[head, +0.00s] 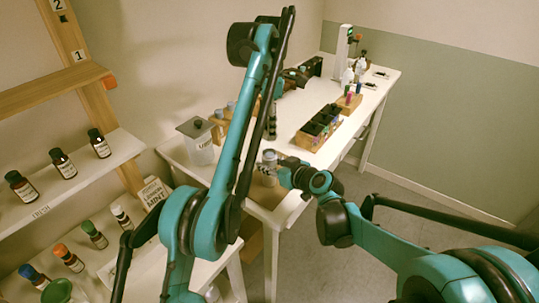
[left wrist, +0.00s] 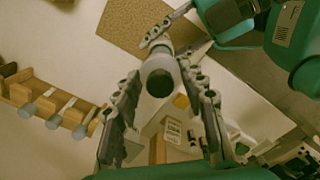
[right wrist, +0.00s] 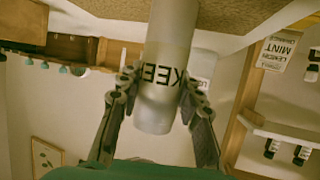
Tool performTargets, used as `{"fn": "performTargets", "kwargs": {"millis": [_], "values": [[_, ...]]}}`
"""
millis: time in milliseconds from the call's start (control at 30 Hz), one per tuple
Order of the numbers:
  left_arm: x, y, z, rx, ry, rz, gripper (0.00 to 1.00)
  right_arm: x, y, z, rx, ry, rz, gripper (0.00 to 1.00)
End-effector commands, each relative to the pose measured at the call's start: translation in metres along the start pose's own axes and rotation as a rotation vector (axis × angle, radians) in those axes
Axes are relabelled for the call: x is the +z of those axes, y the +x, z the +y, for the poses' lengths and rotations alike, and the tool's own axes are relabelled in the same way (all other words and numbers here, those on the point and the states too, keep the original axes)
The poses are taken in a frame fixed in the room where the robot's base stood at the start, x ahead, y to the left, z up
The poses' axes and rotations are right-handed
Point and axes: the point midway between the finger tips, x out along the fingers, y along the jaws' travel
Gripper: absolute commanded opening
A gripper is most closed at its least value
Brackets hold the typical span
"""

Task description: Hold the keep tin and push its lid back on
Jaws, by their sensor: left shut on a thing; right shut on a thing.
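The keep tin (head: 268,168) is a pale grey cylinder at the near end of the white table. In the right wrist view, the tin (right wrist: 168,80) shows the letters KEEP, upside down. My right gripper (head: 285,172) is shut around the tin near its top. My left gripper (head: 271,134) comes down from above, partly hidden by my own arm. In the left wrist view, my left gripper (left wrist: 162,78) is shut around a round lid (left wrist: 160,83), lined up with the tin. I cannot tell whether the lid is seated or a gap remains.
A used tin (head: 200,148) stands left on the table (head: 345,130). Shelves (head: 45,215) with several bottles and a mint sign (head: 153,193) are on the left. Floor is free right of the table.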

Motion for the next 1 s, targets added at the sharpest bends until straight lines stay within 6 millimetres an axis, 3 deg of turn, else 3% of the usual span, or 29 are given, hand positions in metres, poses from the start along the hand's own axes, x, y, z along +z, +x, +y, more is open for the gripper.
{"fn": "performTargets", "kwargs": {"millis": [400, 1000], "values": [[0.0, 0.042, -0.002, -0.001, 0.0, 0.001, 0.28, 0.0, 0.0, 0.0, 0.0, 0.0, 0.0, 0.0], [0.0, 0.046, -0.001, -0.001, 0.0, 0.001, 0.28, 0.0, 0.0, 0.0, 0.0, 0.0, 0.0, 0.0]]}}
